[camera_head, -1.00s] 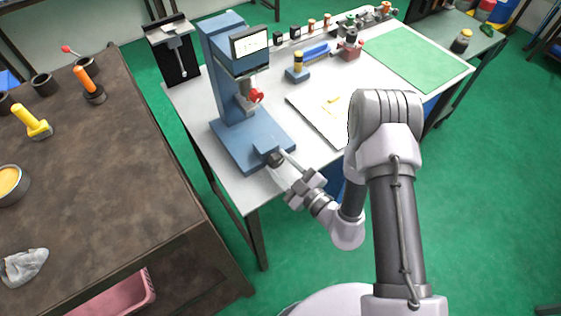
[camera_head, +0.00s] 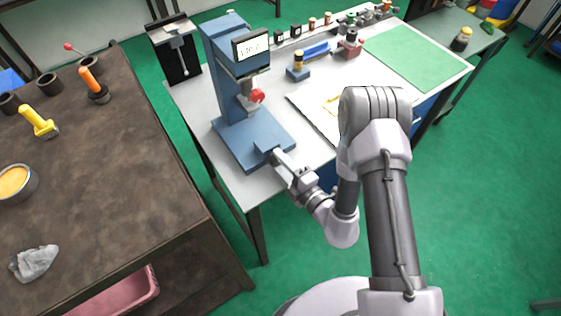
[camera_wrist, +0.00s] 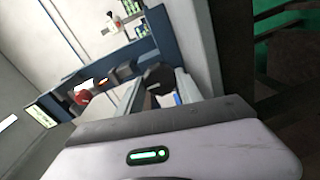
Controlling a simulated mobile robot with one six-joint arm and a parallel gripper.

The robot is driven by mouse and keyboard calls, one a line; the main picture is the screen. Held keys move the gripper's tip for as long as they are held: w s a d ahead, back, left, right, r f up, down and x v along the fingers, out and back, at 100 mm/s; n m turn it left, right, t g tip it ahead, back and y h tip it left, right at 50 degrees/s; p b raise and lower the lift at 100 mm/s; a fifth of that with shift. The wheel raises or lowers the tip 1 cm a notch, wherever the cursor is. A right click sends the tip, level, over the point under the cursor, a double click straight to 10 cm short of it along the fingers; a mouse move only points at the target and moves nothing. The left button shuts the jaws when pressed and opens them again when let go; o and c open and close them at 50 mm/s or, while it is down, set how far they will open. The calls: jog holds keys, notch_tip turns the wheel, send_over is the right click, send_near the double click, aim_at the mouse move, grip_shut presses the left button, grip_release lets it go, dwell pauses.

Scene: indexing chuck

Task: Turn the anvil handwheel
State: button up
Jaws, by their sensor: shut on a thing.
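The anvil handwheel (camera_wrist: 157,77) is a dark, faceted knob at the front of the blue bench press (camera_head: 228,95). In the wrist view it sits between the two grey fingers of my gripper (camera_wrist: 158,92). In the head view my gripper (camera_head: 276,158) reaches the front of the press's blue base (camera_head: 247,140), and its fingers hide most of the handwheel. The gripper is shut on the handwheel. A red knob (camera_head: 257,96) is on the press above the base; it also shows in the wrist view (camera_wrist: 83,97). The press carries a lit display (camera_head: 252,47).
The press stands on a white-topped bench (camera_head: 200,95) with a green mat (camera_head: 415,58) and several small parts along the back. A brown table (camera_head: 100,170) with tools stands at the left. Green floor (camera_head: 480,200) is open at the right.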

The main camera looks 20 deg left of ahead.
jog(key=shift+n, duration=0.5)
dwell(0.3)
jog(key=o, duration=1.4)
